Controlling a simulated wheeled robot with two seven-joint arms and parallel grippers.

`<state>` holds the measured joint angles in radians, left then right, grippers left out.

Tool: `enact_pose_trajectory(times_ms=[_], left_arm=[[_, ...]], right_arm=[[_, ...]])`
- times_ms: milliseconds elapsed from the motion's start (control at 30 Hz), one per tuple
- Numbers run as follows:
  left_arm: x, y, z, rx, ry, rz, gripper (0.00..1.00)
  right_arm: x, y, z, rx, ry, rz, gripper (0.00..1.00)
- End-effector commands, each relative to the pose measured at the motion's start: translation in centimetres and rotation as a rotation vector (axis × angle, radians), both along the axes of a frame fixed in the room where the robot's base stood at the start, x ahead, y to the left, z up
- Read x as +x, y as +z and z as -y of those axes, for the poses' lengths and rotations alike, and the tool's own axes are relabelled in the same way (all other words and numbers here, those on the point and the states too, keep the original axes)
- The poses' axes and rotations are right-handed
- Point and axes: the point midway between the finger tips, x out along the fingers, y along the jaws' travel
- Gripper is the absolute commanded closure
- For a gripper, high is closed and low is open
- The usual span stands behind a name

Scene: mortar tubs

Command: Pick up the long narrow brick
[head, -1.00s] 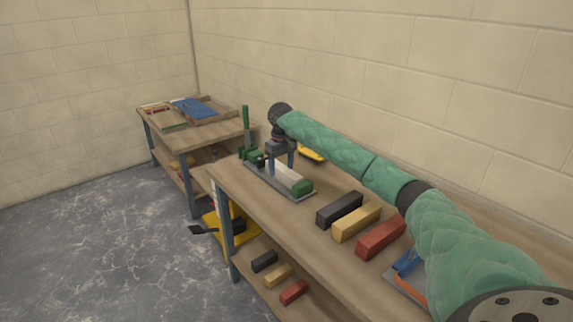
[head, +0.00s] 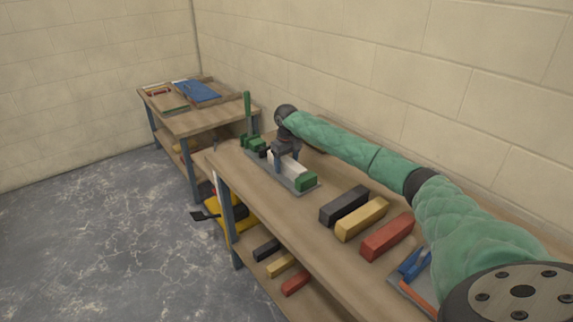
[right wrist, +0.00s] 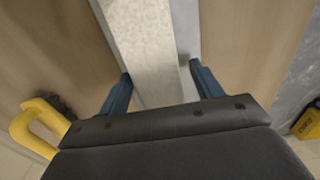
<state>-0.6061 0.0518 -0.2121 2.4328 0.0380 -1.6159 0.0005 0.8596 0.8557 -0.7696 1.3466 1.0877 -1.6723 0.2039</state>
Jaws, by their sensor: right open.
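A long narrow pale brick (head: 290,167) lies on a grey plate (head: 304,192) of a green-ended clamp fixture near the bench's far end. Green blocks (head: 306,182) stand at its ends. My right gripper (head: 287,160) is open, pointing down over the brick. In the right wrist view, the pale brick (right wrist: 150,45) runs between the two blue fingers of my right gripper (right wrist: 160,72), one on each side. Gaps show beside it. Part of the brick is hidden by the gripper. My left gripper is not in view.
Black (head: 345,205), yellow (head: 362,218) and red (head: 388,235) bricks lie on the bench (head: 285,220) nearer me. A green upright handle (head: 247,115) rises at the fixture's far end. A yellow handle (right wrist: 35,130) shows in the wrist view. Another table (head: 200,123) stands beyond.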

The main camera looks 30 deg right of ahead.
Motion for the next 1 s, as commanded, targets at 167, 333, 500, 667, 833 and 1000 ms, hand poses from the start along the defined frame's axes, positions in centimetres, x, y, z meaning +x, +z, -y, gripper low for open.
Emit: enact_pose_trajectory(times_ms=[167, 333, 500, 667, 833, 1000], left_arm=[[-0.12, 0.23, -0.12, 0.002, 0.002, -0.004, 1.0], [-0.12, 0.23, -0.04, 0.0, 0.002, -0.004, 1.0], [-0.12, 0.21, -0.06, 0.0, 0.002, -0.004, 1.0], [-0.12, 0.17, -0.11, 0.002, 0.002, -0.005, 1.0], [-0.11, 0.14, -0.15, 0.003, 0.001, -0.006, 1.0], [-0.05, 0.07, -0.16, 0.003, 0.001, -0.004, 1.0]], right_arm=[[0.0, -0.6, -0.01, 0.0, 0.0, 0.001, 0.35], [0.0, -0.59, -0.01, 0.0, 0.0, 0.001, 0.4], [0.0, -0.57, -0.01, 0.0, 0.0, 0.001, 0.74], [0.0, -0.57, 0.0, 0.0, 0.0, 0.0, 1.0], [0.05, -0.4, 0.02, 0.0, 0.0, 0.002, 1.0], [0.05, -0.22, 0.02, 0.0, 0.0, 0.002, 1.0]])
